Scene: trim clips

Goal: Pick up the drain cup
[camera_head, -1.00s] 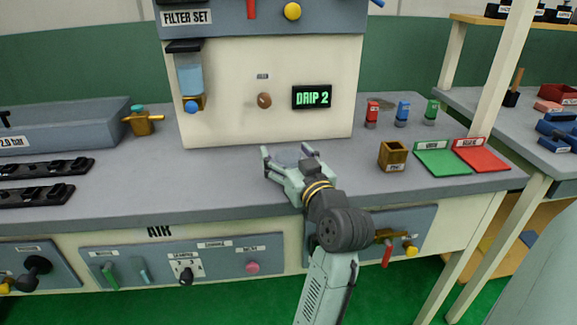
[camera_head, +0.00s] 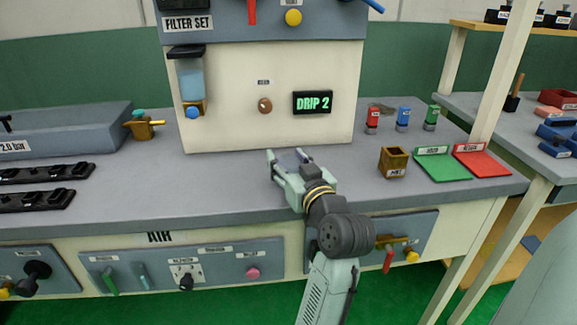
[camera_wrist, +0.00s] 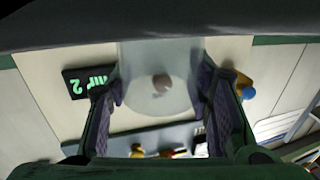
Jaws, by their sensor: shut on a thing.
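My gripper (camera_head: 286,158) is over the front part of the grey bench, below the white panel. Its fingers are shut on the drain cup (camera_wrist: 158,62), a pale see-through cup. In the wrist view the two pads of my gripper (camera_wrist: 160,92) touch the cup from either side. In the head view only a small greyish bit of the cup (camera_head: 288,157) shows between the fingers. I cannot tell whether the cup still touches the bench.
A brown open box (camera_head: 393,162) stands to the right of my gripper, beside a green tray (camera_head: 446,165) and a red tray (camera_head: 484,162). Red, blue and green small cylinders stand behind. A clear bowl with a brass fitting (camera_head: 191,85) hangs on the panel at left.

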